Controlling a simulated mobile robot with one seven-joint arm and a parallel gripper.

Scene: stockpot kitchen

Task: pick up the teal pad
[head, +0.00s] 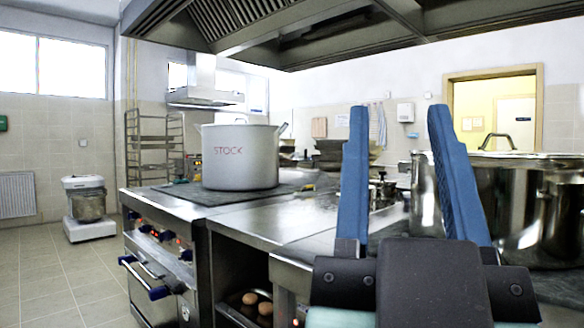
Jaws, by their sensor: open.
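My gripper (398,122) fills the lower right of the head view, its two blue fingers pointing up and spread apart with nothing between them. A small teal patch (180,182) shows on the stove top, just left of the large grey pot marked STOCK (240,165). It may be the teal pad, but it is too small to be sure. It lies well beyond my gripper and to its left. The pot stands upright on the dark cooking surface, and whatever lies behind it is hidden.
A shiny steel pot (535,205) stands close on the right of my gripper. The steel counter (265,220) between my gripper and the stock pot is mostly clear. The stove front has knobs and a handle (145,278). A mixer (88,205) stands on the floor at left.

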